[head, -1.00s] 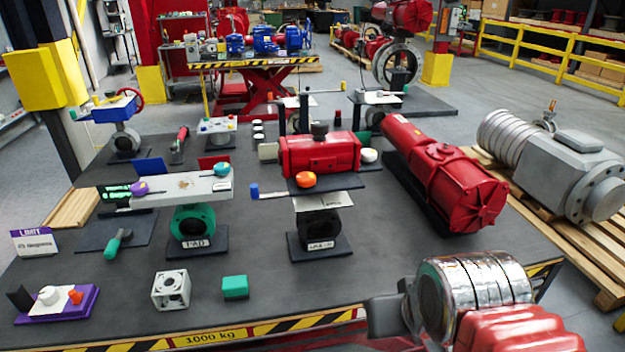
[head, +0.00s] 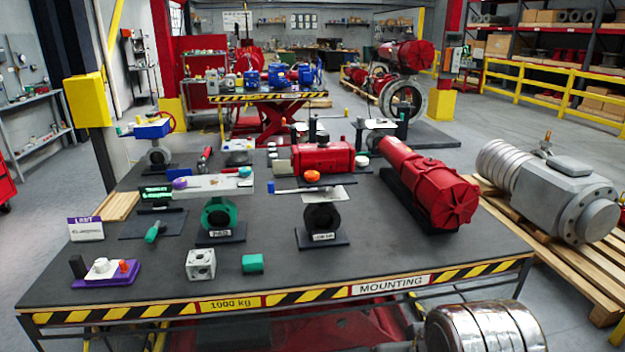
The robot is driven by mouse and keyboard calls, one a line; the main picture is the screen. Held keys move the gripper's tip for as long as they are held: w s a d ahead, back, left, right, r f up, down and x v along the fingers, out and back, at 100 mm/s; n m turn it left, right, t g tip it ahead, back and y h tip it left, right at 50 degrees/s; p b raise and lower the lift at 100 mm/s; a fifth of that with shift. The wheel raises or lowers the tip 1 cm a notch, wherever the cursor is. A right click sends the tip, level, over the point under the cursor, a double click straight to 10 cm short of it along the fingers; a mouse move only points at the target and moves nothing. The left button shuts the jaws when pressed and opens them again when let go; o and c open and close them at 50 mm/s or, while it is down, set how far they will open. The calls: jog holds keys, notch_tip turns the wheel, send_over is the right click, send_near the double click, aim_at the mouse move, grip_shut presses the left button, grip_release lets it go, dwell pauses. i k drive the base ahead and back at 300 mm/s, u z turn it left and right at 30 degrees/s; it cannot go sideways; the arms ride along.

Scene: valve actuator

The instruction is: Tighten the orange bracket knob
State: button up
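An orange knob (head: 312,177) sits on the front of the red actuator assembly (head: 322,158), just above a light plate. The plate rests on a black valve body (head: 322,218) with a white label, standing on a dark base on the table. A chrome ringed part, which looks like my arm, shows at the bottom right. My gripper's fingers are not seen, and nothing of mine touches the knob.
The dark table (head: 375,266) has a striped front edge. A large red cylinder (head: 435,185) lies at right. A grey actuator (head: 565,195) rests on a pallet beyond. The table's front right is clear.

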aim_at(311, 176)
jog(key=k, duration=0.45)
jog(key=u, duration=0.65)
jog(key=i, duration=1)
